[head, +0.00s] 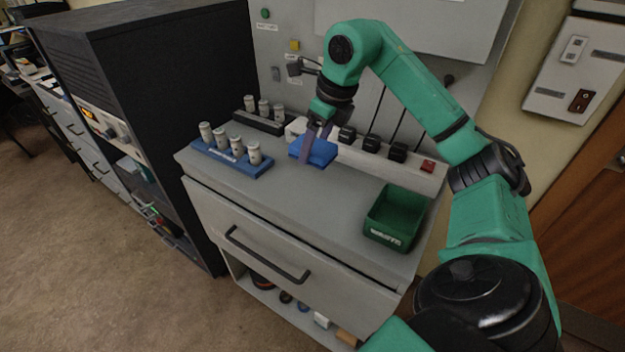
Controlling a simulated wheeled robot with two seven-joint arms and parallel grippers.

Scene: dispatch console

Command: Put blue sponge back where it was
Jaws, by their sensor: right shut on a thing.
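The blue sponge (318,153) is in the jaws of my right gripper (314,141), over the back middle of the grey cabinet top (285,195). My right gripper is shut on the sponge and points down, with the green arm arching in from the right. I cannot tell whether the sponge touches the cabinet top or hangs above it. My left gripper is not in view.
A blue rack (230,160) with several white cylinders stands left of the sponge, and a dark rack (262,122) stands behind it. A power strip (385,160) with black plugs runs along the back. A green bin (397,217) sits at right. The front middle is clear.

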